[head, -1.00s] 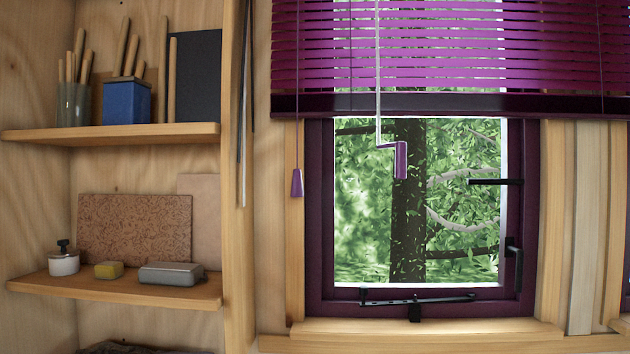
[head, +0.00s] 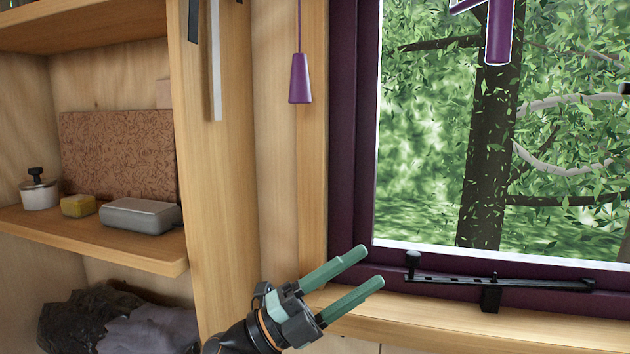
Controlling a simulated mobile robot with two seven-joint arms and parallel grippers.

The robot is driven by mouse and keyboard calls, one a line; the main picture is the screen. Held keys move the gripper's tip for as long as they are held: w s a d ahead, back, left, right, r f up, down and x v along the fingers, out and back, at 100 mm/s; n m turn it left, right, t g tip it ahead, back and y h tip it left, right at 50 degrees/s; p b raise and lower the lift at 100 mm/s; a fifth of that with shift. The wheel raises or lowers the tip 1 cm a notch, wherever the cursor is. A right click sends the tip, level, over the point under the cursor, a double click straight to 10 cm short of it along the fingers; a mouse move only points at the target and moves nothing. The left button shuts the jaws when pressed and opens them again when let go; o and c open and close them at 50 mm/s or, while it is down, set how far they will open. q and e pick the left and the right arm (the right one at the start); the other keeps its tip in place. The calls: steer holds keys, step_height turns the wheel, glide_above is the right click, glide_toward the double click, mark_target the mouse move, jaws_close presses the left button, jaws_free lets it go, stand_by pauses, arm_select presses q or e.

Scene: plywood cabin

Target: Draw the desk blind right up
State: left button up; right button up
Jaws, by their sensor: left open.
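The purple pull knob (head: 300,78) hangs on its thin cord in front of the pale wooden window post, left of the window. The lower part of a purple crank handle (head: 499,32) shows at the top right, in front of the glass. The blind's slats are out of view above. My left gripper (head: 373,265) is low in the middle, in front of the window sill. Its two green fingers are apart with nothing between them. It is below and right of the knob and not touching it. My right gripper is not in view.
The purple window frame (head: 349,130) has a black stay bar (head: 500,283) along its bottom, above the wooden sill (head: 450,325). At the left, a shelf (head: 90,238) holds a grey tin (head: 140,216), a yellow block (head: 79,206) and a small white pot (head: 39,192).

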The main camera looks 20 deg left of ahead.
arm_select(q)
step_height(320, 180, up, 8)
steer(key=s+d+m+g+y+b, duration=0.1)
steer(key=s+d+m+g, duration=0.15)
steer(key=m+g, duration=0.6)
steer(key=m+t+y+b, duration=0.2)
steer(key=t+y+b, duration=0.1)
steer(key=t+y, duration=0.95)
glide_toward(300, 79)
steer(key=w, duration=0.2)
steer(key=p+x, duration=0.4)
steer(key=x, duration=0.8)
steer(key=shift+r+t, duration=0.4)
jaws_close()
